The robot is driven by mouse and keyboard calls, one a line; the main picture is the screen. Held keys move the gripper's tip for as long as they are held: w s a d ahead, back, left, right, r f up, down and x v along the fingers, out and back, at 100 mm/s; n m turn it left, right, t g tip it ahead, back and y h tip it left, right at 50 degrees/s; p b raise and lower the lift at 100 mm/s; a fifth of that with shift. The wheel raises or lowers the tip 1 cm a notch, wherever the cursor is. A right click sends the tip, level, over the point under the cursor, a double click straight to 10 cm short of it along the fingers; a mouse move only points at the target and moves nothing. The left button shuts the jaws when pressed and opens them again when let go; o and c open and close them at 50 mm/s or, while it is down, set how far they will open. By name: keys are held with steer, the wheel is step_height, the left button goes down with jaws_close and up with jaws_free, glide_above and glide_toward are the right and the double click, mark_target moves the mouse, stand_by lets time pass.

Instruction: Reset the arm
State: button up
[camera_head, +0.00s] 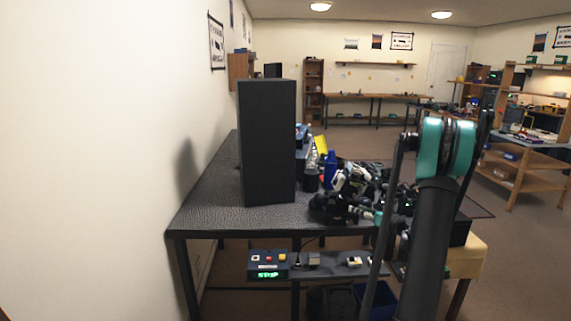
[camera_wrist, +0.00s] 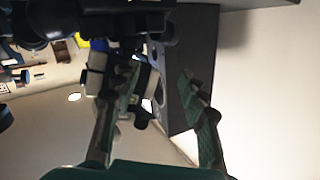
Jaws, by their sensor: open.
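My gripper (camera_wrist: 160,75) is open in the wrist view, its two green-padded fingers spread apart. I see nothing clearly held between them. A tall grey box with round holes (camera_wrist: 192,50) shows behind the fingers, and dark and white parts crowd close to the left finger; I cannot tell whether any touch it. In the head view my arm rises at the right with its teal joint and reaches down over the table's right part. The gripper there is hard to pick out among the dark and white parts.
A tall black box (camera_head: 267,140) stands on the dark table (camera_head: 215,200). A yellow item (camera_head: 321,145) and a blue item (camera_head: 331,168) stand right of it. A control box with a green display (camera_head: 268,265) sits at the table's front, below its top. The table's left part is clear beside the wall.

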steer(key=s+a+m+g+h, duration=0.1)
steer(key=s+a+g+h, duration=0.35)
steer(key=s+a, duration=1.1)
steer(key=s+d+f+m+g+h, duration=0.1)
steer(key=s+d+f+g+h, duration=0.1)
steer(key=s, duration=1)
steer(key=s+d+f+m+g+h, duration=0.1)
steer(key=s+d+f+g+h, duration=0.1)
steer(key=s, duration=0.9)
steer(key=shift+s+d+f+m+g+h, duration=0.35)
steer(key=shift+f+m+h, duration=0.1)
steer(key=shift+f, duration=0.5)
steer(key=shift+o, duration=0.3)
steer(key=shift+w, duration=0.1)
